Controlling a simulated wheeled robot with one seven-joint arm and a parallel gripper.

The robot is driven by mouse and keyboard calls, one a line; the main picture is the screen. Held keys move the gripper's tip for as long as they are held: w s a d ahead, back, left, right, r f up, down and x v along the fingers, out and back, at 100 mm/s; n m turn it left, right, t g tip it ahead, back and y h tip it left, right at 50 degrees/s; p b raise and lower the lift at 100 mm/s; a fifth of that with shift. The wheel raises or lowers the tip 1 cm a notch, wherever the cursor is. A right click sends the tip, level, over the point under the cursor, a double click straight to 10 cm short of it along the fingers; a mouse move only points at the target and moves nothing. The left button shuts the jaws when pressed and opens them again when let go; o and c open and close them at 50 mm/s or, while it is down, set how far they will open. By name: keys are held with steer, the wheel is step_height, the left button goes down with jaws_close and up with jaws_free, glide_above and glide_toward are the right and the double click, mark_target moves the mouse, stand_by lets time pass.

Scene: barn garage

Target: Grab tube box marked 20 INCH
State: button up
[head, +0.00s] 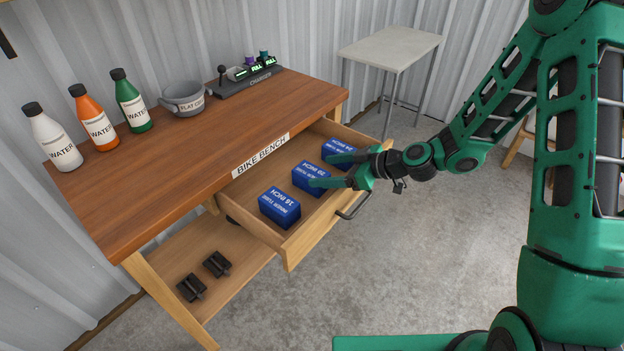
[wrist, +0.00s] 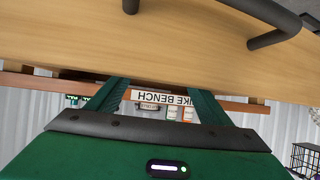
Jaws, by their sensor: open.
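Three blue tube boxes stand in a row in the open drawer in the head view. The middle box (head: 309,179) appears to be marked 20 INCH. The near box (head: 280,207) reads 16 INCH, and the far box (head: 338,149) has a label I cannot read surely. My gripper (head: 322,170) is open, reaching over the drawer front with its fingers toward the middle box; its fingers partly cover the middle and far boxes. I cannot tell whether it touches them. In the wrist view the open fingers (wrist: 160,100) show nothing between them, and no box is visible.
The drawer (head: 315,222) hangs out under the wooden bike bench (head: 180,170), with a dark handle (head: 353,206) on its front. Bottles, a grey bowl (head: 183,97) and a charger (head: 245,82) stand on top. Pedals (head: 204,276) lie on the lower shelf. A side table (head: 392,48) stands behind.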

mark_target(313, 172)
steer(key=shift+x, duration=1.6)
steer(key=c, duration=1.3)
